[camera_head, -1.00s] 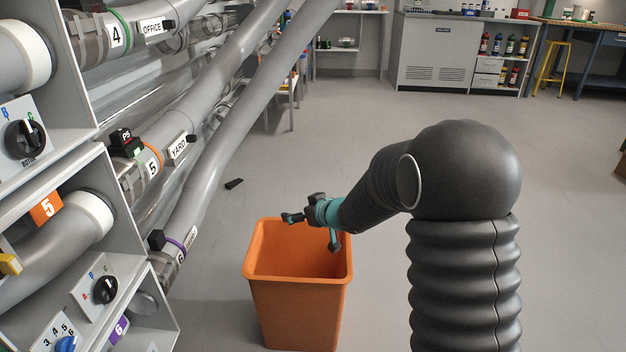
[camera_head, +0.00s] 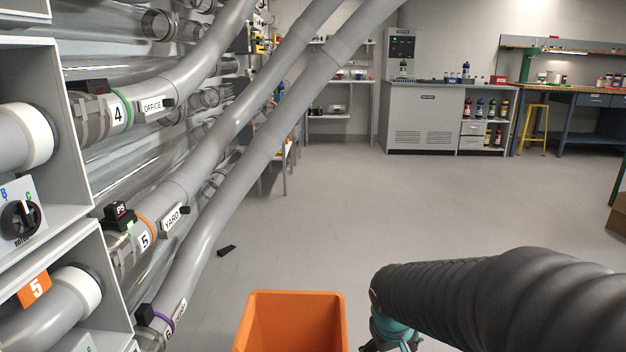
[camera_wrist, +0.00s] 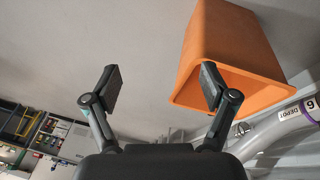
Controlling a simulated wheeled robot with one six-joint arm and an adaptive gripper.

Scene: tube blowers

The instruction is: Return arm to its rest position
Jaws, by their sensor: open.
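My gripper is open and empty in the wrist view (camera_wrist: 160,88), its two fingers spread apart with nothing between them. In the head view only my teal wrist (camera_head: 390,330) shows at the bottom, right of the orange bin, and the fingertips are hidden or out of frame. My dark ribbed arm (camera_head: 500,295) reaches in from the lower right.
An orange bin (camera_head: 292,318) stands on the floor; in the wrist view (camera_wrist: 235,50) it is behind the right finger. Grey tubes (camera_head: 225,175) and a panel rack fill the left. A small black object (camera_head: 226,251) lies on the floor. Open floor (camera_head: 400,200) extends towards the grey cabinet (camera_head: 425,118).

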